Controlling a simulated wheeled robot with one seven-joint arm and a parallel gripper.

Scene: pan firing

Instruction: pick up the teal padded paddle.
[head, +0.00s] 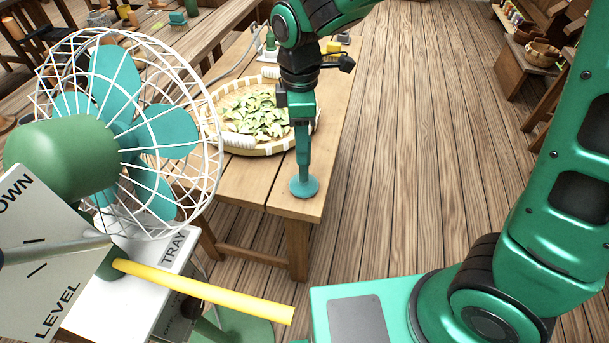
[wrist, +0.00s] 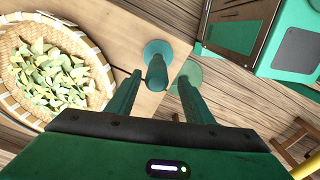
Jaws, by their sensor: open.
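The teal paddle (head: 304,187) stands upright near the table's front corner, its round disc down and its handle pointing up. In the wrist view the paddle (wrist: 157,50) shows its disc, and its short handle points toward the camera. My gripper (head: 302,122) is above the paddle, pointing down. In the wrist view my gripper (wrist: 160,79) is open, and the handle end appears between its two fingertips. A gap shows on each side of the handle. In the head view the fingers and the handle run together, so I cannot tell how deep the handle sits between them.
A caged fan (head: 125,130) and a yellow rod (head: 205,290) stand in the foreground. Free floor lies right of the table. A pale green disc (wrist: 187,75) shows beyond the right finger.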

